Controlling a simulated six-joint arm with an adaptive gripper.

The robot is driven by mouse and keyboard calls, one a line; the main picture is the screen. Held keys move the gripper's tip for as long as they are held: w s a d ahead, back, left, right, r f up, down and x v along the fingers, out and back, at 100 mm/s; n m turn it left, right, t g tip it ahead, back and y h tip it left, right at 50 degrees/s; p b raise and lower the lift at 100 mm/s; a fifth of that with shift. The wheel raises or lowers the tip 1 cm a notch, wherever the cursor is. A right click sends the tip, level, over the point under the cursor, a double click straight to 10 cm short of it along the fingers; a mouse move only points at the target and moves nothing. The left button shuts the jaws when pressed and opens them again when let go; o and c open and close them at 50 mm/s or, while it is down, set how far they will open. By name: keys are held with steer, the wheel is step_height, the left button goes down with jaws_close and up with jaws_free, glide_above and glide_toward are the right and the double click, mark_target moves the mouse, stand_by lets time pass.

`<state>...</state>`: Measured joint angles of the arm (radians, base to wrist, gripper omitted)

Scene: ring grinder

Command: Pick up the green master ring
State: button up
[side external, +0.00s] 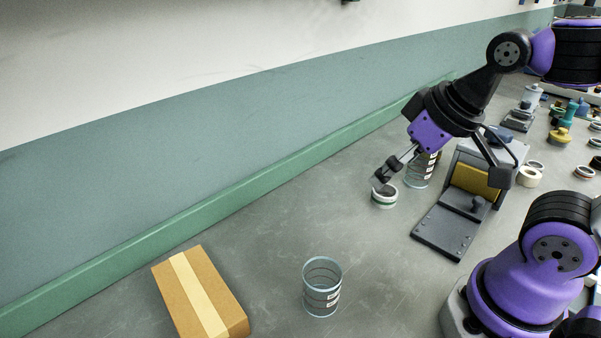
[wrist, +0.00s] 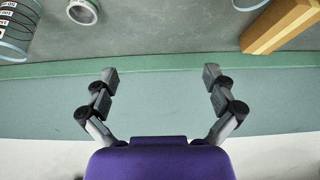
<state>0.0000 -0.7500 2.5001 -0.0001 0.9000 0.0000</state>
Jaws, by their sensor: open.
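A short white ring with a green band (side external: 384,203) lies flat on the grey bench in the side view, in front of the wall and near one of my gripper's fingers. I take it for the green master ring. In the wrist view the ring (wrist: 70,7) is at the top left, partly cut by the frame edge, well outside the space between my fingers. My gripper (wrist: 160,76) is open and empty. In the side view my gripper (side external: 440,182) is above the bench with its fingers spread, and whether a finger touches the ring cannot be told.
A grey machine with a yellow panel (side external: 474,180) stands right of the ring. A clear labelled cylinder (side external: 418,172) is close behind the ring; another (side external: 322,287) stands nearer the camera. A taped cardboard box (side external: 200,295) lies at lower left. Several small parts crowd the far right.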

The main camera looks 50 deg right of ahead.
steer(key=n+g, duration=0.3)
steer(key=g, duration=0.3)
glide_above(386, 189)
steer(key=s+a, duration=0.1)
steer(key=a, duration=0.1)
step_height(386, 189, down, 11)
steer(key=shift+f, duration=0.1)
step_height(386, 189, down, 6)
steer(key=shift+a+r, duration=0.1)
steer(key=shift+r, duration=0.05)
steer(key=c, duration=1.3)
